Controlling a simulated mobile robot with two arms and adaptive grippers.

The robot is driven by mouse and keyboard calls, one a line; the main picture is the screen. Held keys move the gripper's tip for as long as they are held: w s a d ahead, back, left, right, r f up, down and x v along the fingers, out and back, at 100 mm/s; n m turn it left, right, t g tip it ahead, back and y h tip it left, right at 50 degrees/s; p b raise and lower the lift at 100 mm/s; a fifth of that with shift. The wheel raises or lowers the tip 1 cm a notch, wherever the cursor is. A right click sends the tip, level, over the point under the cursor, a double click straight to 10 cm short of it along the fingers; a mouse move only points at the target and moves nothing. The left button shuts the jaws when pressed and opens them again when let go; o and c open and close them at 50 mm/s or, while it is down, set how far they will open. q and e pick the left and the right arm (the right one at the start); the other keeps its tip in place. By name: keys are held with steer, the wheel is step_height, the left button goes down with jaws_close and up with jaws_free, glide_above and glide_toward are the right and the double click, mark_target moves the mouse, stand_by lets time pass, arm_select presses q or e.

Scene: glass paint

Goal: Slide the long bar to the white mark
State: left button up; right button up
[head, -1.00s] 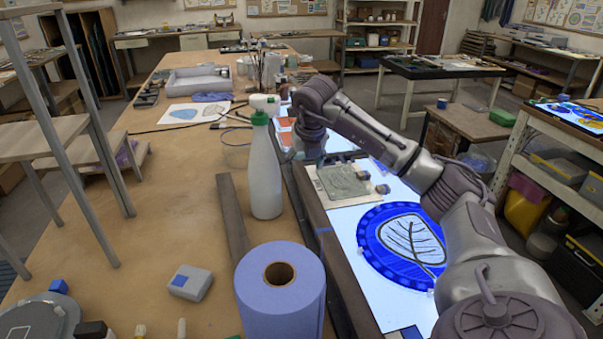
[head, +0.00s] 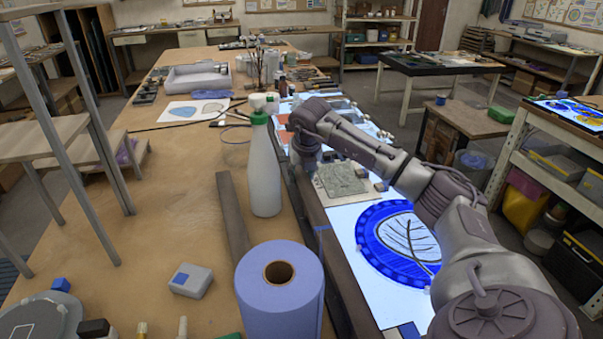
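A long dark bar (head: 318,218) runs along the left edge of the lit panel (head: 350,225), with a small blue patch partway along it. A second dark, flat strip (head: 233,215) lies on the wooden table left of the white bottle. I cannot tell for sure which of the two is the task's bar. My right gripper (head: 305,166) points down near the far part of the bar along the panel, just right of the bottle. Its fingertips are too hidden to show whether they are open or touch the bar. I cannot make out the white mark. My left gripper is out of view.
The white bottle (head: 264,172) with a green collar and a blue paper roll (head: 279,295) stand left of the bar. A blue glass disc with a leaf (head: 398,242) and a grey-green plate (head: 340,180) lie on the panel. A grey box (head: 190,280) sits on the table.

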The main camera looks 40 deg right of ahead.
jaws_close()
steer(key=shift+s+d+b, duration=0.25)
steer(key=shift+s+d, duration=0.25)
steer(key=shift+d, duration=0.4)
steer(key=shift+s+d+b, duration=0.25)
steer(key=shift+s+d, duration=0.25)
steer(key=shift+d, duration=0.4)
steer(key=o, duration=0.7)
jaws_free()
steer(key=shift+w+a, duration=0.1)
steer(key=shift+a, duration=0.1)
steer(key=shift+c, duration=0.2)
steer(key=o, duration=0.3)
steer(key=shift+w+a, duration=0.1)
steer(key=shift+a, duration=0.05)
steer(key=shift+r, duration=0.1)
steer(key=v, duration=1.2)
